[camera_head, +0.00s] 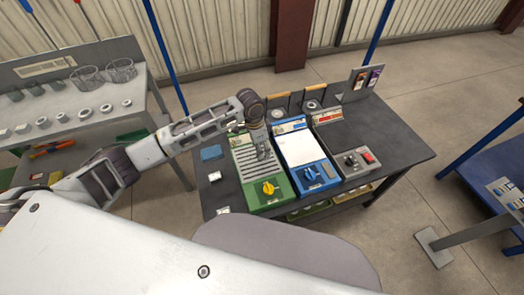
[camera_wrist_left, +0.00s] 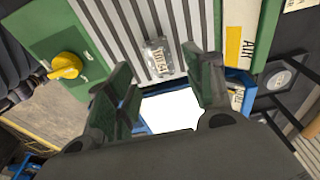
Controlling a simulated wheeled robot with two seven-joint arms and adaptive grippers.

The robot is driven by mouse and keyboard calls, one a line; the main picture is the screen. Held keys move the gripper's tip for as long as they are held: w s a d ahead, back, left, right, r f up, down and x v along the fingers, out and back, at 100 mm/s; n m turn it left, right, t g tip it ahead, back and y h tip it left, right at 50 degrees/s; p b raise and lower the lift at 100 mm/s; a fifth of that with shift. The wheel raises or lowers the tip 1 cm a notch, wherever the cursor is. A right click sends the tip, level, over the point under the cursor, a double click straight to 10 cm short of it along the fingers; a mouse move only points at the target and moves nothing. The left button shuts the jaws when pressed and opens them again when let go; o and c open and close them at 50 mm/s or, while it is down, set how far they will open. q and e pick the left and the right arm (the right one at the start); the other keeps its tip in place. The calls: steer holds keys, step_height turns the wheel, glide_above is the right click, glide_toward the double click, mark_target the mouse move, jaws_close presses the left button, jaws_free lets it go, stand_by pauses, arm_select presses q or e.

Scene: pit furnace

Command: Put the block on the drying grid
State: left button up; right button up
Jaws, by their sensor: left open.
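The drying grid, a green unit with pale slats (camera_head: 243,158) and a yellow knob, stands on the dark table. It fills the upper part of the left wrist view (camera_wrist_left: 110,20). A small silvery block with lettering (camera_wrist_left: 156,57) lies on the slats near the grid's edge. My left gripper (camera_head: 263,152) is over the grid's right side. In the left wrist view its green fingers (camera_wrist_left: 157,75) are spread wide, with the block showing between and beyond their tips, not gripped. In the head view the gripper hides the block. My right gripper is not in view.
A blue unit with a white top (camera_head: 298,147) stands right beside the grid, then a grey unit with a red button (camera_head: 350,158). Small white pieces (camera_head: 215,176) lie left of the grid. The table's right end (camera_head: 400,145) is clear. A shelf with cups and wire baskets (camera_head: 88,75) stands left.

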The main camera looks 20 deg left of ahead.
arm_select(q)
step_height(320, 180, up, 7)
steer(key=shift+s+a, duration=0.3)
steer(key=shift+a, duration=0.15)
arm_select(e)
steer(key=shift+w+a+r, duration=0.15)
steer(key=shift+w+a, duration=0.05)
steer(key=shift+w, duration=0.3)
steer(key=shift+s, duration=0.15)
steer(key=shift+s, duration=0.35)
arm_select(q)
steer(key=shift+f, duration=0.1)
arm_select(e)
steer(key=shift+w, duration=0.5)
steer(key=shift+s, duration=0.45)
arm_select(q)
steer(key=shift+o, duration=0.5)
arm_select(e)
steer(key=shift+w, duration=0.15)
